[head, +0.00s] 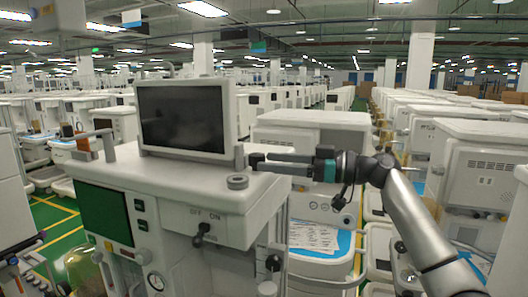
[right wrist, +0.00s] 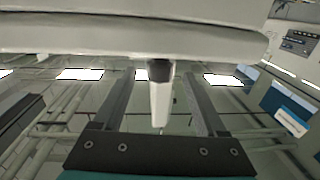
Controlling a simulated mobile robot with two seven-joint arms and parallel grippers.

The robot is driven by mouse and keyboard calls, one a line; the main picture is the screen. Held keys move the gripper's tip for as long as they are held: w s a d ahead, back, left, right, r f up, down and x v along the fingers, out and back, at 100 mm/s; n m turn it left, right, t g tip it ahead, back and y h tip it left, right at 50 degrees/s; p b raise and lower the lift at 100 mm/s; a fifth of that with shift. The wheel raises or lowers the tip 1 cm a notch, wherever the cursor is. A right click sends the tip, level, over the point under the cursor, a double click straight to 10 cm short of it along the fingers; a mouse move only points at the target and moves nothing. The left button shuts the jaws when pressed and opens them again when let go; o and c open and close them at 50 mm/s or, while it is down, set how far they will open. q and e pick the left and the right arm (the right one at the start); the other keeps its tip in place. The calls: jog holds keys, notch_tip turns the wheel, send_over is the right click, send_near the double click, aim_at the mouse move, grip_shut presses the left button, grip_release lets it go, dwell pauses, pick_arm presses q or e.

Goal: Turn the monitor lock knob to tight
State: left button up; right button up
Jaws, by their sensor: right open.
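The monitor (head: 183,118), with a dark screen and pale frame, stands on top of the white anaesthesia cart (head: 150,178). My right gripper (head: 256,161) reaches in from the right, level, with its fingertips just beside the monitor's lower right corner. In the right wrist view my right gripper (right wrist: 163,76) is open, its two dark fingers apart. A pale lever-like piece with a dark end (right wrist: 160,102), probably the monitor lock knob, lies between the fingers in that view. Contact with it cannot be told. In the head view I cannot make out the knob clearly. My left gripper is not in view.
A round grey disc (head: 237,182) sits on the cart top just below my right gripper. A black handle (head: 202,232) sticks out of the cart front. Another white cart (head: 312,130) stands close behind my right arm. Many more carts fill the hall.

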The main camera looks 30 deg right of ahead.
jog(key=shift+p+x, duration=0.35)
jog(key=shift+x, duration=0.95)
jog(key=shift+c, duration=0.2)
grip_shut()
